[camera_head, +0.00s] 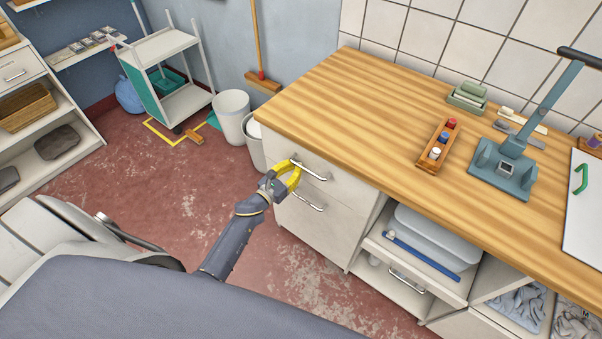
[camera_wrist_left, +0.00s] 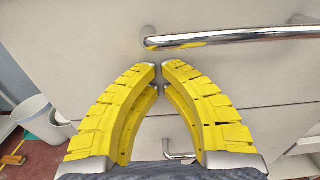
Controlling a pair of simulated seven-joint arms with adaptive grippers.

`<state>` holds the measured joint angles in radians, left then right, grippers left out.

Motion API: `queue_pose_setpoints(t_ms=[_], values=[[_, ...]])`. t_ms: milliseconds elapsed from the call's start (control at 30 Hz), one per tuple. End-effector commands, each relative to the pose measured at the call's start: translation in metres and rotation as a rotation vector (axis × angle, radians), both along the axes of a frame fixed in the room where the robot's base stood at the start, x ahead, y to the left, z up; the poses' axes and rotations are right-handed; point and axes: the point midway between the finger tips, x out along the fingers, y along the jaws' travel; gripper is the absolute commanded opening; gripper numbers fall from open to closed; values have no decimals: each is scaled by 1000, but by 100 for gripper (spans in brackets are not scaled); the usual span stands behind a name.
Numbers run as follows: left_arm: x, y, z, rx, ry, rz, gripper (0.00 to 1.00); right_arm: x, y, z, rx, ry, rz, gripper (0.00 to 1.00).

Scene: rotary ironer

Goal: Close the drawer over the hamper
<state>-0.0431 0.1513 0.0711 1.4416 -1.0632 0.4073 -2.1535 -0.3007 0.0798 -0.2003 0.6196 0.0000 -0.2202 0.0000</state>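A white top drawer (camera_head: 342,186) with a chrome bar handle sits under the left end of the wooden counter. Its handle (camera_wrist_left: 230,38) crosses the top of the left wrist view. A second white front (camera_head: 322,222) with its own handle is directly below. I cannot tell whether a hamper is behind it. The top drawer's face looks close under the counter edge; any small gap is hard to judge. My left gripper (camera_head: 294,172), with yellow fingers, is at the left end of the top handle. In the left wrist view its fingertips (camera_wrist_left: 160,68) nearly meet, empty, just below the handle.
White bins (camera_head: 232,112) stand on the floor left of the cabinet. Right of the drawers, an open compartment holds a pale tub (camera_head: 436,232) and a blue bar (camera_head: 418,250). Cloth (camera_head: 520,304) lies in lower right compartments. Red floor (camera_head: 150,195) is free at left.

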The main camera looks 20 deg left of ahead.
Motion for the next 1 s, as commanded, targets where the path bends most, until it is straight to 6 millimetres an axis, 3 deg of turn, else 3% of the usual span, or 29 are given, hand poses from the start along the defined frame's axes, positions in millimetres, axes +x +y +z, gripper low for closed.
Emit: queue_pose_setpoints(t_ms=[667,833,1000], values=[[2,7,0,2,0,14,0,2,0,0,0,-3,-1,65],[-13,7,0,1,1,8,0,2,0,0,0,-3,-1,65],[-41,8,-1,0,2,-3,0,2,0,0,0,-3,-1,65]])
